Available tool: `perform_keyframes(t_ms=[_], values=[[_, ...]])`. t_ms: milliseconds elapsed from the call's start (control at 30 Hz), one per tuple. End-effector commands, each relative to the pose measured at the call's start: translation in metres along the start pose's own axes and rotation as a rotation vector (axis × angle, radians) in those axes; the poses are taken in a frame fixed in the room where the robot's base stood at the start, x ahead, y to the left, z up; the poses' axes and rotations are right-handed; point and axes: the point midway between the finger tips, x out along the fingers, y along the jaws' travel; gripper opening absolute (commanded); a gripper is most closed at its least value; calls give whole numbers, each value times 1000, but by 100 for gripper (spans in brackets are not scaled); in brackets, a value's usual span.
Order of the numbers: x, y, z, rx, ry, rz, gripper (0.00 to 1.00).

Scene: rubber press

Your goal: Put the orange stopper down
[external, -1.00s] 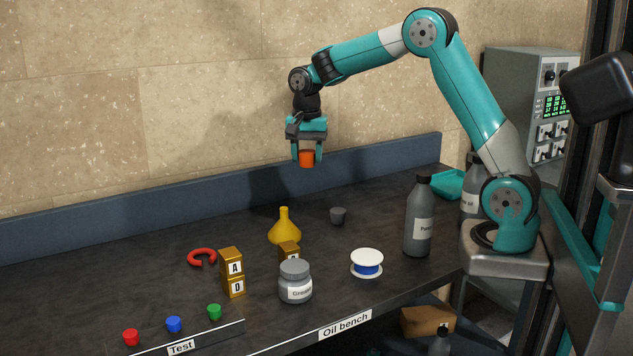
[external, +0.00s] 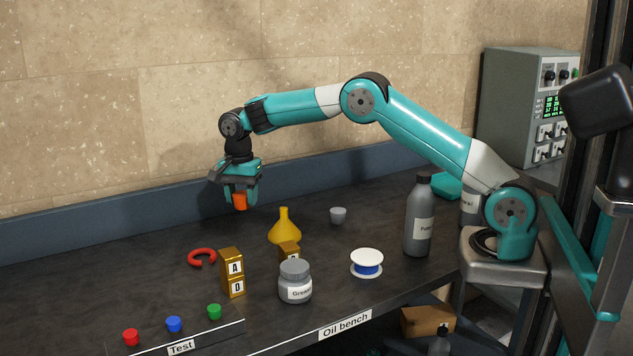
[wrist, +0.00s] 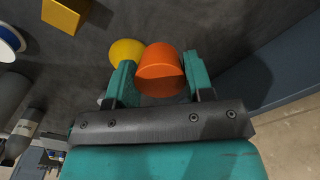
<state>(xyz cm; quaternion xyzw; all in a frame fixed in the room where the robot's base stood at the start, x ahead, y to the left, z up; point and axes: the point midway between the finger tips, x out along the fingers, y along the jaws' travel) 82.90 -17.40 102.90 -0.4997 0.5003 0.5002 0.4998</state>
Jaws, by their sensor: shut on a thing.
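The orange stopper (external: 240,201) is held between the fingers of my gripper (external: 241,196), in the air above the back of the bench. In the wrist view the stopper (wrist: 160,72) sits between the two teal fingers (wrist: 152,82), which are shut on it. In the external view the stopper is above and to the left of the yellow funnel-shaped piece (external: 284,230). Part of the stopper is hidden by the fingers.
The dark bench (external: 120,245) holds a red ring (external: 202,257), lettered blocks (external: 232,272), a grease jar (external: 295,282), a blue-and-white spool (external: 367,263), a small grey cup (external: 338,215) and a bottle (external: 418,220). Red, blue and green stoppers (external: 173,324) stand at the Test label. The back left is clear.

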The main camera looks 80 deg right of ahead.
Motion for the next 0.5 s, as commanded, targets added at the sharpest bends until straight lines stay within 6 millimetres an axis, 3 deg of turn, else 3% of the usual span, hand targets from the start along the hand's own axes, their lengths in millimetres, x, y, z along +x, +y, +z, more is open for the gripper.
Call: perform_keyframes(t_ms=[200, 500], values=[[52, 0, 0, 0, 0, 3, 25], [80, 0, 0, -1, 0, 1, 25]])
